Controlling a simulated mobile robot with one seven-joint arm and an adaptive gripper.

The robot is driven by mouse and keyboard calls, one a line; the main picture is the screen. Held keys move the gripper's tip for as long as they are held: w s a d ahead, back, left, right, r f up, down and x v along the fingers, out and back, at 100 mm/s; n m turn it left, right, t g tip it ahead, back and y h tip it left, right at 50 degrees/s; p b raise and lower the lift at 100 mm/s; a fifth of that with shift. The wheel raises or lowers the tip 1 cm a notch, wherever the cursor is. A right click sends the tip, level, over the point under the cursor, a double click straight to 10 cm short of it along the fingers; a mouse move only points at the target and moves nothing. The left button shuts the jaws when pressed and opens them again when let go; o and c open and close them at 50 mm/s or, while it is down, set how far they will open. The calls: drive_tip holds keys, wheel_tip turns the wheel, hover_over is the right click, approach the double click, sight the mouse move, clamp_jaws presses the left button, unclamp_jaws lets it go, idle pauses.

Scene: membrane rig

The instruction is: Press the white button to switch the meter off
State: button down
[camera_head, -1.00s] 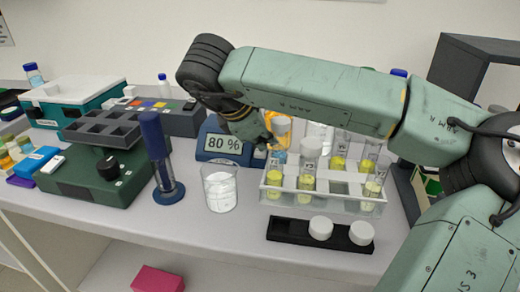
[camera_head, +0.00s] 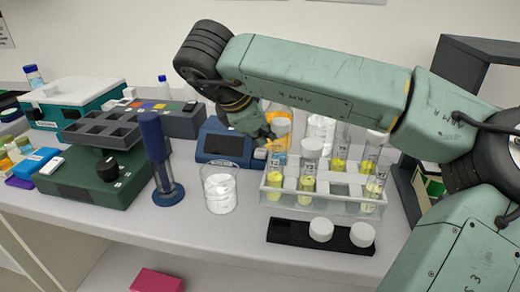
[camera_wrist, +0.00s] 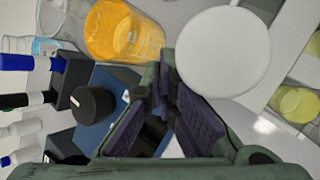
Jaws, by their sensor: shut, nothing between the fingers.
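The blue meter (camera_head: 222,146) stands on the bench behind a glass beaker, and its display is dark. A small pale piece at its right end (camera_head: 260,153) may be the white button; I cannot tell for certain. My gripper (camera_head: 268,139) is shut and empty, pointing down at the meter's right end, close to the tube rack. In the wrist view the shut fingers (camera_wrist: 160,100) hide part of the blue meter (camera_wrist: 98,135), and a black knob (camera_wrist: 93,105) shows beside them. Whether the fingertips touch the button is hidden.
The tube rack (camera_head: 320,207) with several yellow-filled tubes stands just right of my gripper. A white cap (camera_wrist: 222,52) is very near it in the wrist view. The beaker (camera_head: 220,190) is in front of the meter; an orange-filled vessel (camera_wrist: 122,32) is behind.

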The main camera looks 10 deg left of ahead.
sight(265, 152)
wheel_tip(265, 152, up, 6)
drive_tip(key=shift+f+p, duration=0.15)
drive_tip(key=shift+p, duration=0.65)
